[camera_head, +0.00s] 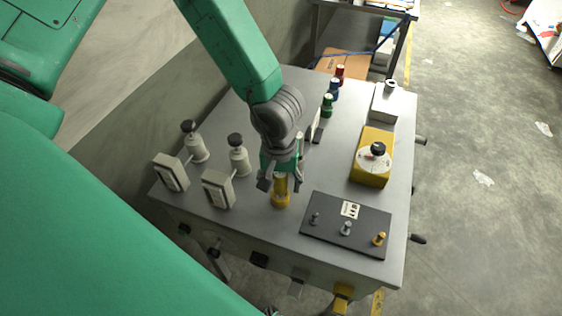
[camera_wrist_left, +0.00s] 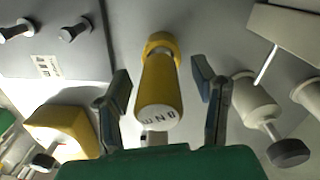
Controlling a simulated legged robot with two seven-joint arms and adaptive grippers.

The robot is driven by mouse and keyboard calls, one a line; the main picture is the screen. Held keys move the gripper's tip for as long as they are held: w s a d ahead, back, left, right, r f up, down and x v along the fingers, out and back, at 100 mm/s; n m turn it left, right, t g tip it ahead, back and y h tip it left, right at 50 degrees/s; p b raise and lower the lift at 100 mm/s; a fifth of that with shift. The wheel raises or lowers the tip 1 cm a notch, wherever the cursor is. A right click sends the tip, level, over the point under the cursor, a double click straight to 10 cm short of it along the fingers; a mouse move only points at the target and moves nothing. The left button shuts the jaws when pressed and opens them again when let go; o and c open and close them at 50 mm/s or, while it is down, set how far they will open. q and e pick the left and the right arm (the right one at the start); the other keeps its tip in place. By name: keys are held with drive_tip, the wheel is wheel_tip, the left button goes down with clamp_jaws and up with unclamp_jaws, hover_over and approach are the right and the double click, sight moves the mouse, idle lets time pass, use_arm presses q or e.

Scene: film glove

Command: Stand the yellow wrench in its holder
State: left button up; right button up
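A yellow upright piece (camera_head: 281,193) with a flared base stands on the grey bench top. In the left wrist view the yellow piece (camera_wrist_left: 158,90) shows lettering on its near end. It does not clearly look like a wrench, and no other wrench shape can be made out. My left gripper (camera_head: 281,184) points down around its upper part. The left wrist view shows the fingers (camera_wrist_left: 162,95) spread on both sides of it with gaps. Which thing is the wrench's holder, I cannot tell. My right gripper is not in view.
A dark plate (camera_head: 322,239) with three pegs lies to the right. A yellow box (camera_head: 371,168) with a dial stands behind it. Red, blue and green cylinders (camera_head: 327,105) line the back. Two pale gauge fittings (camera_head: 218,189) stand left of the gripper.

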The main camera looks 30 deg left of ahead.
use_arm(q)
drive_tip(key=shift+r, duration=0.2)
wheel_tip(320, 180, up, 12)
drive_tip(key=shift+w+a+f, duration=0.1)
drive_tip(key=shift+a+f, duration=0.05)
drive_tip(key=shift+f, duration=0.1)
idle(0.5)
